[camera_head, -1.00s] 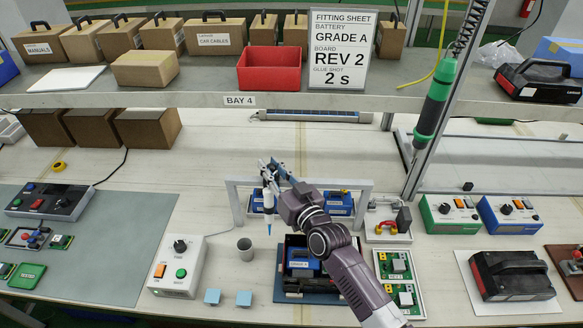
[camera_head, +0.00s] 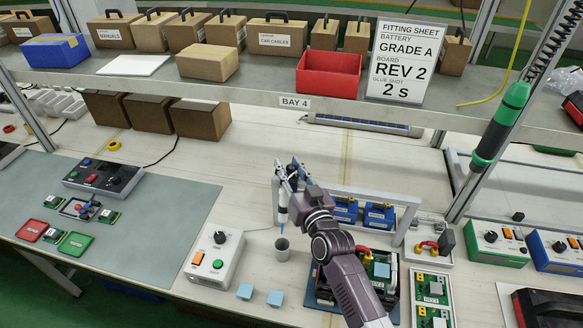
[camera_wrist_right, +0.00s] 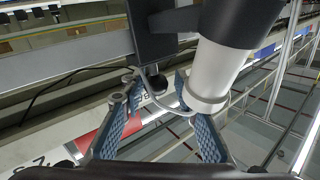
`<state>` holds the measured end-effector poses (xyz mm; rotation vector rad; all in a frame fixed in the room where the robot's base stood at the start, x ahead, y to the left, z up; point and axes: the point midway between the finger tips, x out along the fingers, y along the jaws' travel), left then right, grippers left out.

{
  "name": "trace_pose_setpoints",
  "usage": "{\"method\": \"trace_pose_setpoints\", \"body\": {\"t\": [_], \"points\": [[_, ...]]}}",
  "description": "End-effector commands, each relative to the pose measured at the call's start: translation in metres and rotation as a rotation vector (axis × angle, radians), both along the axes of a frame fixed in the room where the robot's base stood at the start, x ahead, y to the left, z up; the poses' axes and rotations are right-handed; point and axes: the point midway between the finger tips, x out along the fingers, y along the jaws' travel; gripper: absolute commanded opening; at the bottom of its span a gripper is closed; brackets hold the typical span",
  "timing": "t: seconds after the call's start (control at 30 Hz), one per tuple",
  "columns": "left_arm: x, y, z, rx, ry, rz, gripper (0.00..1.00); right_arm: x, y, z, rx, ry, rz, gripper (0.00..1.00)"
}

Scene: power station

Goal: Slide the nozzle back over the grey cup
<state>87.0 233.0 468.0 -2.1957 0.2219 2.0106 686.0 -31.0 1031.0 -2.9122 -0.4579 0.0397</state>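The nozzle, a white dispenser body (camera_head: 283,206) with a blue tip, hangs upright in the head view. Its tip is above the mouth of the grey cup (camera_head: 282,250), in line with it and apart from it. My right gripper (camera_head: 286,172) is at the nozzle's top. In the right wrist view its two blue-padded fingers (camera_wrist_right: 157,96) stand apart, on either side of a small dark knob (camera_wrist_right: 156,80), with gaps visible. The white cylinder (camera_wrist_right: 216,72) is beside the right-hand finger. My left gripper is not in view.
A grey frame (camera_head: 375,196) stands behind my right arm, with blue batteries (camera_head: 345,210) under it. A shelf (camera_head: 270,92) runs above the bench.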

Motion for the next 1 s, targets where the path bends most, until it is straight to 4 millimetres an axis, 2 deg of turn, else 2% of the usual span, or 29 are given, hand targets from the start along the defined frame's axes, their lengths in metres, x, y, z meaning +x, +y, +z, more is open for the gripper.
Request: {"method": "trace_pose_setpoints", "body": {"t": [0.33,0.47,0.57,0.8,1.0], "points": [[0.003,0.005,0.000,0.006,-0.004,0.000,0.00,-0.001,-0.002,-0.001,-0.002,0.002,-0.002,0.38],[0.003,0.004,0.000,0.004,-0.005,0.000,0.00,-0.009,-0.005,-0.003,-0.002,0.004,-0.002,0.38],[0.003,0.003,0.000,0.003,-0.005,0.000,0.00,-0.023,-0.009,-0.003,-0.003,0.005,-0.002,0.38],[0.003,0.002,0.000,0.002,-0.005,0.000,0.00,-0.070,-0.023,-0.003,-0.004,0.004,-0.001,0.38],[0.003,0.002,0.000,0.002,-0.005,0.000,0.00,-0.101,-0.032,-0.002,-0.002,0.004,0.000,0.38]]}}
